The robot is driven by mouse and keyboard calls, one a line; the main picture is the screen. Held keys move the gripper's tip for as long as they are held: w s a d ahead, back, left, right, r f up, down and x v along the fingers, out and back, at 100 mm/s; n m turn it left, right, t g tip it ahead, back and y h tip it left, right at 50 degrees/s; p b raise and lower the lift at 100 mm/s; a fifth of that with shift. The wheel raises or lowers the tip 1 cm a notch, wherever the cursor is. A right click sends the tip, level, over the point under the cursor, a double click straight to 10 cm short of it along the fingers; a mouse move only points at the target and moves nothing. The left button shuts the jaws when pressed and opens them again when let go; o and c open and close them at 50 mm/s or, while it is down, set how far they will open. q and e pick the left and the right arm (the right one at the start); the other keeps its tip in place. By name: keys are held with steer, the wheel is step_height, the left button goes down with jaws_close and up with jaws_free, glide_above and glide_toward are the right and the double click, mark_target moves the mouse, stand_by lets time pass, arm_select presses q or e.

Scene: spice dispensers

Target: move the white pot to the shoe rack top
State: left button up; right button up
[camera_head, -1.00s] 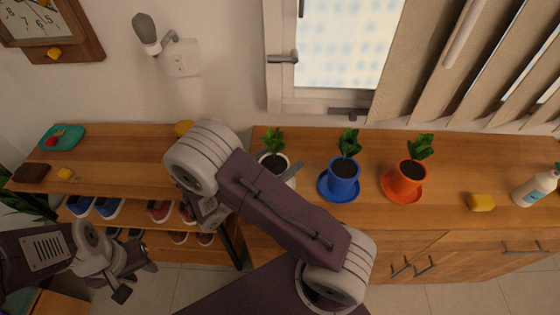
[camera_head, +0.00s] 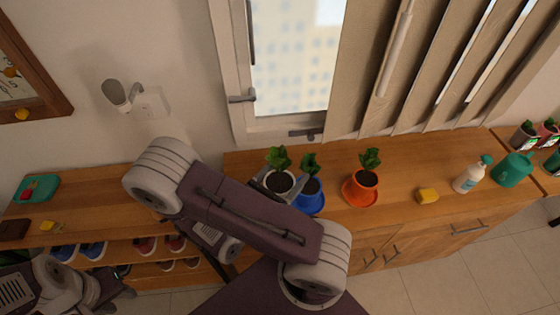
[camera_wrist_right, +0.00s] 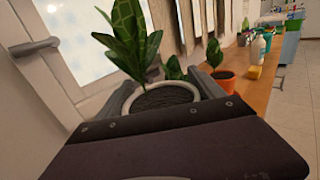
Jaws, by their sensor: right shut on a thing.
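The white pot (camera_head: 279,195) holds dark soil and a green plant and looks upright. My right gripper (camera_head: 278,184) is shut on it, with a finger on either side. In the right wrist view the pot's white rim (camera_wrist_right: 194,92) shows between the fingers, while its lower part is hidden by the gripper body. The pot looks raised above the cabinet top, close to the blue pot in the picture. The shoe rack top (camera_head: 95,205) is at the left. My left gripper (camera_head: 105,292) is low at the left, beside the rack; its jaws are unclear.
A blue pot (camera_head: 309,203) and an orange pot (camera_head: 362,190) stand on the wooden cabinet, with a yellow sponge (camera_head: 428,195) and a white bottle (camera_head: 468,177) farther right. A teal tray (camera_head: 42,187) and brown block (camera_head: 14,229) occupy the rack's left end. My right arm hides its right part.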

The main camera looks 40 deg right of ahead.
arm_select(q)
steer(key=shift+r+p, duration=1.2)
steer(key=shift+r, duration=0.6)
